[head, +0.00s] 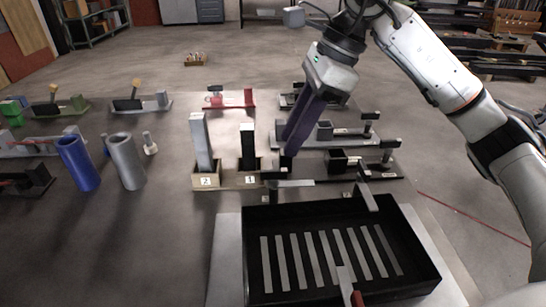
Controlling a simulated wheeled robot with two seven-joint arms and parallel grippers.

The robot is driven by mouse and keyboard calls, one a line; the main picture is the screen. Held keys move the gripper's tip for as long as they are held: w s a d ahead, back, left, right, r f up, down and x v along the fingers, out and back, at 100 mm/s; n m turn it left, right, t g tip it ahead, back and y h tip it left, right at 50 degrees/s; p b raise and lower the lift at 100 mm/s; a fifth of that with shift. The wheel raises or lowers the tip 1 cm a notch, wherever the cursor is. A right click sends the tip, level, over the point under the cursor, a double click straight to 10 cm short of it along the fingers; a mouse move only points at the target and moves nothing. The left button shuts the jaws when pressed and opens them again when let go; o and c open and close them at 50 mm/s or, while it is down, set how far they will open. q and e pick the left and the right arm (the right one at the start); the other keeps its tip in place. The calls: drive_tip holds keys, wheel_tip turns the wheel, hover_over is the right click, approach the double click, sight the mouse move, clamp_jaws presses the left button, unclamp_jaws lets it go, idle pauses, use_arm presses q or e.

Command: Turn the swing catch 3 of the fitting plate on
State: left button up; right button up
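My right gripper (292,148) comes down from the upper right, its long dark purple fingers pointing down over the middle of the table. The fingers overlap from this side, so I cannot tell whether they are open or shut. I cannot read a number 3 on any catch, and cannot tell which fitting is the fitting plate. My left gripper is not in view.
A black tray (255,262) with pale slats stands in front. Two upright blocks, white (201,140) and black (248,140), stand in wooden holders numbered 2 and 1. Blue (78,163) and grey (126,162) cylinders stand left. A red fitting (230,104) lies behind.

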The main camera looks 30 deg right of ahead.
sight(274, 170)
drive_tip(key=x, duration=0.7)
drive_tip(key=shift+a+f, duration=0.1)
clamp_jaws()
idle(1.2)
